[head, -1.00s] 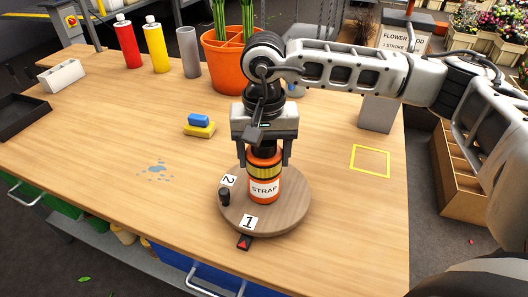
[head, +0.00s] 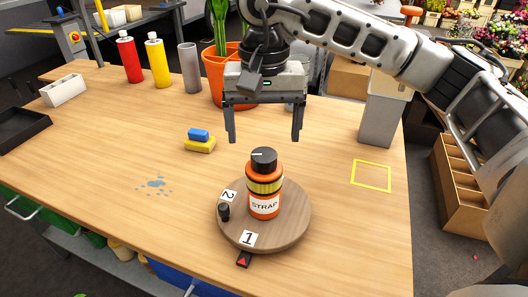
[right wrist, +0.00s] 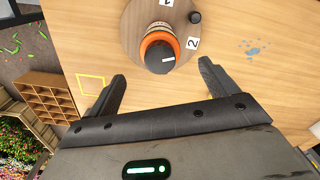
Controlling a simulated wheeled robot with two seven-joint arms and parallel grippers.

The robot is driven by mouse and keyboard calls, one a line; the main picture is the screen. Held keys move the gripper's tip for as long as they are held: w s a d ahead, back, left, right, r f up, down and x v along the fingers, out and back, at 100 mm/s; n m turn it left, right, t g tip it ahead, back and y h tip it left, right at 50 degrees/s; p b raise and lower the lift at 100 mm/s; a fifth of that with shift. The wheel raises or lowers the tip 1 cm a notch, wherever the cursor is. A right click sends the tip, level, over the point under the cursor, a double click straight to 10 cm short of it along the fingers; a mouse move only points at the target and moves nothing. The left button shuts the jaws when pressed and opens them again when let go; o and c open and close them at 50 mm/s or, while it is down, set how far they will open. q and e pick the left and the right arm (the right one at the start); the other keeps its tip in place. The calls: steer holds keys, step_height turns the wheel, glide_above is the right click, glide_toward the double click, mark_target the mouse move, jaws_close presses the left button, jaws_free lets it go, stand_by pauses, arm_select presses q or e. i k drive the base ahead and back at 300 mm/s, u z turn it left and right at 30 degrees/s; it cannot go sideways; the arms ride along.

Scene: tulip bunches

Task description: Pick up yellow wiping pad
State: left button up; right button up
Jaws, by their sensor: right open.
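The yellow wiping pad (head: 200,146) lies on the table left of centre, with a blue block (head: 198,134) on top of it that looks like its grip. My right gripper (head: 264,138) is open and empty, raised above and behind the orange STRAP bottle (head: 264,200). The pad is to the left of the right gripper and apart from it. In the right wrist view the open fingers (right wrist: 160,85) point toward the bottle's black cap (right wrist: 160,57), with nothing between them. My left gripper is not in view.
The bottle stands on a round wooden turntable (head: 290,228) with number cards. A blue spill (head: 155,184) lies left of it, a yellow square outline (head: 371,176) right. Red (head: 129,58) and yellow (head: 157,60) bottles, a grey cylinder (head: 189,67) and an orange pot (head: 222,75) stand behind.

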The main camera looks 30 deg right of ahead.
mark_target(197, 140)
steer(key=z, duration=0.15)
steer(key=k, duration=1)
steer(key=u, duration=0.15)
